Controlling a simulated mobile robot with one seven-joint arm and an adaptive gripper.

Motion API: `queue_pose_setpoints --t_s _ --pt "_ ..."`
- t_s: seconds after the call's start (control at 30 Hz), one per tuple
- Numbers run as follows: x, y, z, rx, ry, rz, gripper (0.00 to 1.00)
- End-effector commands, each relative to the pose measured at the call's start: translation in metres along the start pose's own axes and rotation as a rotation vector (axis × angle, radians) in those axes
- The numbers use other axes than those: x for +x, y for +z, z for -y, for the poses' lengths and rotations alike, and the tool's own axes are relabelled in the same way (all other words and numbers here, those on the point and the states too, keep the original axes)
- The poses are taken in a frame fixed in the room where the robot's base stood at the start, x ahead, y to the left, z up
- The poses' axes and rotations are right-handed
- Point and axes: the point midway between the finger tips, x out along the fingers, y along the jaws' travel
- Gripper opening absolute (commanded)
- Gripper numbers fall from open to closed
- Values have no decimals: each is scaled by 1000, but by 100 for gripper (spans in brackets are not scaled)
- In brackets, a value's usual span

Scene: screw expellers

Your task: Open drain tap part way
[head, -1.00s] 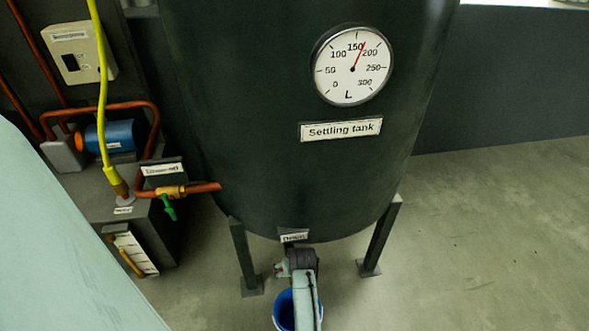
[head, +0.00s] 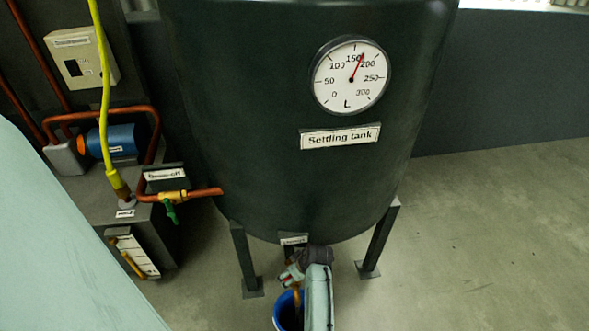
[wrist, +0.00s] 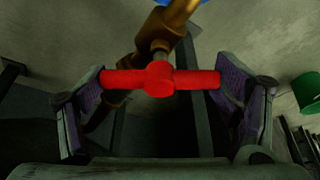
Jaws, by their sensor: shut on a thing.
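The settling tank (head: 300,185) is dark green and stands on legs. Its drain tap is low under the front; in the wrist view the tap has a brass body (wrist: 158,38) and a red bar handle (wrist: 160,80). My gripper (head: 291,275) is at the tap, and its purple-lined fingers are on both ends of the red handle in the wrist view (wrist: 162,86). A blue bucket (head: 284,312) stands below the tap. A thin amber streak (head: 298,306) shows between tap and bucket. My arm hides part of both.
A green-handled tap (head: 170,210) on a copper pipe sits left of the tank. Tank legs (head: 246,262) stand either side of the drain. A yellow hose (head: 103,100) and a blue motor (head: 118,138) are further left. The floor at right is clear.

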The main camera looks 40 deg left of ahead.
Motion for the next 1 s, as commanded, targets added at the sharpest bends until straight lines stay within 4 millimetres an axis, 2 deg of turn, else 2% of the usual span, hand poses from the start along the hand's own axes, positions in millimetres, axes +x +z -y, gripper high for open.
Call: queue_pose_setpoints --t_s 0.43,0.47,0.5,0.7,1.0 --pt "0 0 0 -15 -5 0 55" --pt "0 0 0 -14 -5 0 84" --pt "0 0 0 -14 -5 0 86" --pt "0 0 0 -14 -5 0 100" --pt "0 0 0 -13 -5 0 100"
